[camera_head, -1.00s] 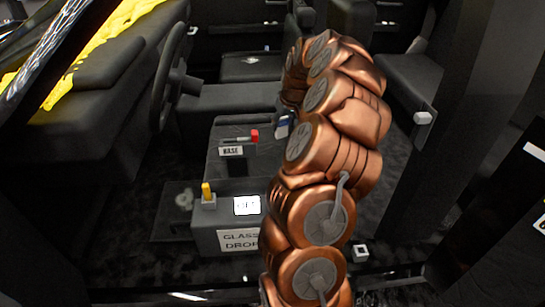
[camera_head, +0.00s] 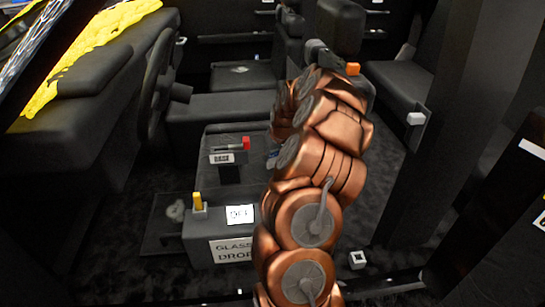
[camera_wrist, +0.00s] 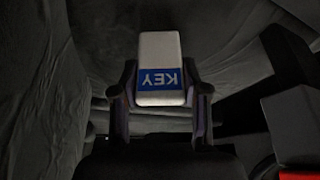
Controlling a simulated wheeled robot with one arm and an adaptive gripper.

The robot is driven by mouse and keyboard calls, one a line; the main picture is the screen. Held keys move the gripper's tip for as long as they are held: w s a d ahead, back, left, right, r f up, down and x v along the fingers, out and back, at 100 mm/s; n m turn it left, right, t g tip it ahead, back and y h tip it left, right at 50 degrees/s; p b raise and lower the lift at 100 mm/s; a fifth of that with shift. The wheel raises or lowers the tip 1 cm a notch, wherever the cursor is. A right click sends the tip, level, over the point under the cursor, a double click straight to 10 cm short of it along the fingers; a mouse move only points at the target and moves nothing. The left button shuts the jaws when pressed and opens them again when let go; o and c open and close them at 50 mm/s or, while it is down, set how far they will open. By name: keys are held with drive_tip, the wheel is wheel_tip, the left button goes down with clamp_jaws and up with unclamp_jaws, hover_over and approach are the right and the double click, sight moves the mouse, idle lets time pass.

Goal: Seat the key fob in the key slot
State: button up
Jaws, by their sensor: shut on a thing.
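The key fob (camera_wrist: 160,60) is a pale grey block with a blue KEY label. In the wrist view it sits between the two fingers of my gripper (camera_wrist: 160,72), which is shut on it. In the head view my arm hides most of the gripper. A small bluish patch, probably the fob (camera_head: 272,158), shows at the arm's left edge, beside the centre console and right of the red-tipped lever (camera_head: 246,143). I cannot make out the key slot for certain; a dark upright patch (camera_head: 229,174) shows below the BASE label.
A box marked GLASS DROP (camera_head: 232,249) with a yellow-topped post (camera_head: 197,201) stands in front of the console. The steering wheel (camera_head: 155,85) is at the left, seats behind. A red part (camera_wrist: 300,175) shows at the wrist view's lower right.

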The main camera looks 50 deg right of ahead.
drive_tip(key=shift+f, duration=0.35)
drive_tip(key=shift+f, duration=0.15)
drive_tip(key=o, duration=1.1)
drive_tip(key=p+v, duration=0.1)
drive_tip(key=v, duration=1.1)
